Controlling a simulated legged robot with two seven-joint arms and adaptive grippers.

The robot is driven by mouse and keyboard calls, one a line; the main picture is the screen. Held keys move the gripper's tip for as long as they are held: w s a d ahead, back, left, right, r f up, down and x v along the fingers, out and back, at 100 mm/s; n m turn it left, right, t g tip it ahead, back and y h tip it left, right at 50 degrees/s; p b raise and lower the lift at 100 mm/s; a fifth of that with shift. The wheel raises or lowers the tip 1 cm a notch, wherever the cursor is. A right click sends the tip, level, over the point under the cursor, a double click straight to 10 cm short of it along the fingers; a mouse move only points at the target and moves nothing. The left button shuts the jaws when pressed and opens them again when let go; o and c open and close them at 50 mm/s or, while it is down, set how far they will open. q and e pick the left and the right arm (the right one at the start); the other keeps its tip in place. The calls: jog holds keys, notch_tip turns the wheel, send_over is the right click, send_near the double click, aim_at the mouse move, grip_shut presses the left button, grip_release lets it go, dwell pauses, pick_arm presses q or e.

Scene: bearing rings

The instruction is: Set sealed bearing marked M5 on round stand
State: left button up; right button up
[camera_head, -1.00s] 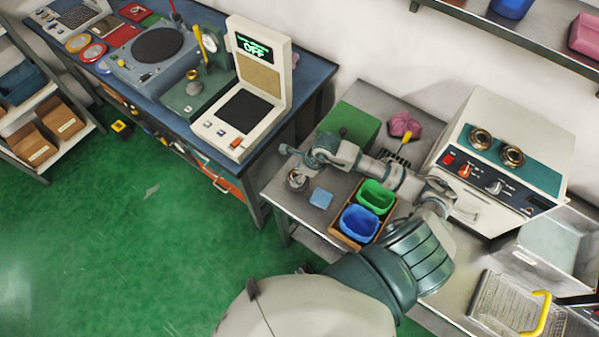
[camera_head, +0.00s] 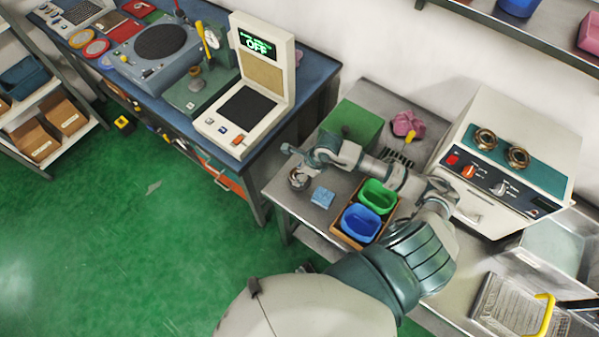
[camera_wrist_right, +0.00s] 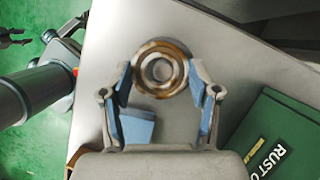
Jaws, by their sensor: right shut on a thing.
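A bearing ring (camera_wrist_right: 160,70), metal with a brown-bronze rim, sits between the fingertips of my right gripper (camera_wrist_right: 160,82) in the right wrist view. The gripper is shut on it. No marking on it is readable. In the head view the ring (camera_head: 299,179) shows at the left part of the grey table, below my right gripper (camera_head: 300,163). I cannot tell whether it touches the table. A round dark plate (camera_head: 161,41) tops a grey machine on the blue bench, and a green gauge stand (camera_head: 193,92) stands beside it. Which is the round stand is unclear.
A light blue block (camera_head: 322,197) lies close to the ring. A tray holds green (camera_head: 377,196) and blue (camera_head: 360,222) bins. A green box (camera_head: 352,121) stands behind. A white device with a screen (camera_head: 258,45) is on the bench. Two bronze rings (camera_head: 485,139) top the oven (camera_head: 512,190).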

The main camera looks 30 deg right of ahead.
jog(key=shift+d+f, duration=0.25)
jog(key=shift+a, duration=0.15)
jog(key=shift+d+f+b, duration=0.25)
jog(key=shift+f+b, duration=0.35)
jog(key=shift+b, duration=0.15)
dwell(0.5)
jog(key=o, duration=1.2)
jog(key=shift+r+p, duration=2.25)
jog(key=shift+r, duration=1.3)
